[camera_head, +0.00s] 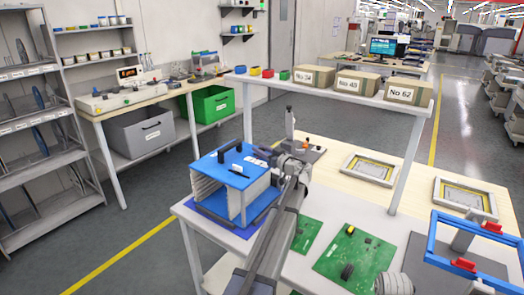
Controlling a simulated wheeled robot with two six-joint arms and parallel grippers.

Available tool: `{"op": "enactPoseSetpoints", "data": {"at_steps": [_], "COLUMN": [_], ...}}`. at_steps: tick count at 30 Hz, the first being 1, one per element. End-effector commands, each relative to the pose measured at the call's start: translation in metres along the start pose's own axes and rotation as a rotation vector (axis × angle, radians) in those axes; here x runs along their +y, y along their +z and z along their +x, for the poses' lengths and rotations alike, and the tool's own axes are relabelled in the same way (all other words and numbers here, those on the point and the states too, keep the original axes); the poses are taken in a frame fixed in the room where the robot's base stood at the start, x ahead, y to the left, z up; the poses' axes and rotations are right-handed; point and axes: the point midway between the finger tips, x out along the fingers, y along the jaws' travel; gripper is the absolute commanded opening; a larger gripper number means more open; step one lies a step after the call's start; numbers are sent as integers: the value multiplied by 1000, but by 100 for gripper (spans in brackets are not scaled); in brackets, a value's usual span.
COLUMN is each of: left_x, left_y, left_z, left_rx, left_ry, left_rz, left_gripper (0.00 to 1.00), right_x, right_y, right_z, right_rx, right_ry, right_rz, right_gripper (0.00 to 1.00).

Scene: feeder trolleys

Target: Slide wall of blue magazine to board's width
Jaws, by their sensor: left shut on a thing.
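The blue magazine (222,164) stands on the blue mat (205,215) at the left end of the white table. It has a blue top with a black handle and pale ribbed walls, and its front is open. My left gripper (271,158) is at the magazine's upper right side, shut on its movable wall; the fingertips are small and partly hidden. My left arm hides part of the magazine's right side. Green boards lie on the table: one (355,256) right of my arm and another (306,234) partly behind it.
A blue frame with red clamps (478,226) stands at the right. Two framed panels (369,168) lie on the table. A raised shelf (330,96) carries cardboard boxes and small coloured bins. A grey stand (290,125) is just behind my gripper.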

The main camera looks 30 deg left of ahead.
Motion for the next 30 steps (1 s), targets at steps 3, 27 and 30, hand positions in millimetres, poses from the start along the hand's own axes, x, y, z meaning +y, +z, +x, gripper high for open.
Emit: {"op": "enactPoseSetpoints", "data": {"at_steps": [3,27,30], "left_x": [-5,-4,-5], "left_y": [0,0,0], "left_z": [16,15,11], "left_rx": [1,1,1], "left_ry": [-4,-1,-1], "left_rz": [0,0,0], "left_gripper": [0,66,66], "right_x": [0,0,0], "right_y": [0,0,0], "right_z": [0,0,0], "right_rx": [0,0,0], "right_ry": [0,0,0], "right_rz": [0,0,0], "right_gripper": [50,50,50]}}
